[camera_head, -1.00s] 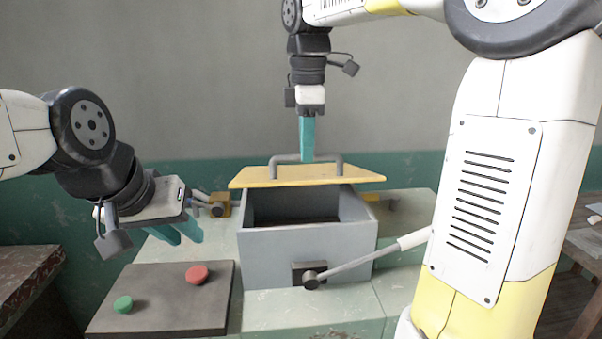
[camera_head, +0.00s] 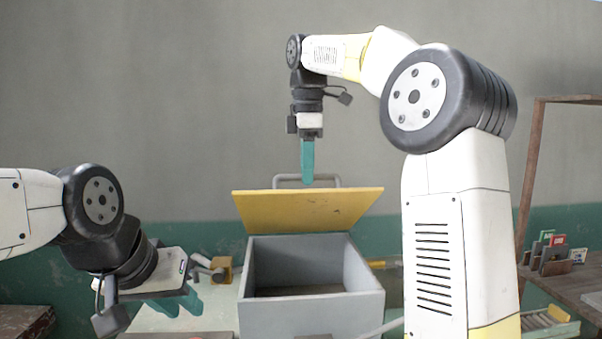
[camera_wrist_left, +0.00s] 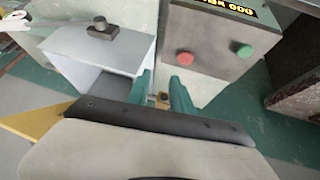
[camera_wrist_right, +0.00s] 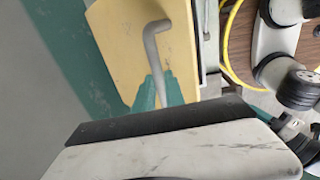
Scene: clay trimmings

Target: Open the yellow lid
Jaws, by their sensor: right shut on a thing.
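The yellow lid (camera_head: 305,208) stands raised and tilted at the back of the open grey box (camera_head: 308,313); the box's inside shows. The lid's grey handle (camera_head: 286,178) runs along its upper edge. My right gripper (camera_head: 308,181) points down at the handle and is shut on it. In the right wrist view, the bent handle (camera_wrist_right: 153,42) meets the teal fingers over the yellow lid (camera_wrist_right: 118,35). My left gripper (camera_head: 182,303) is empty, left of the box. In the left wrist view its teal fingers (camera_wrist_left: 165,88) are apart.
A grey panel with a red button (camera_wrist_left: 185,58) and a green button (camera_wrist_left: 245,51) lies beside the box. A dark knob (camera_wrist_left: 101,28) sits on the box's front. A wooden table (camera_head: 570,282) with small colored items stands at the right.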

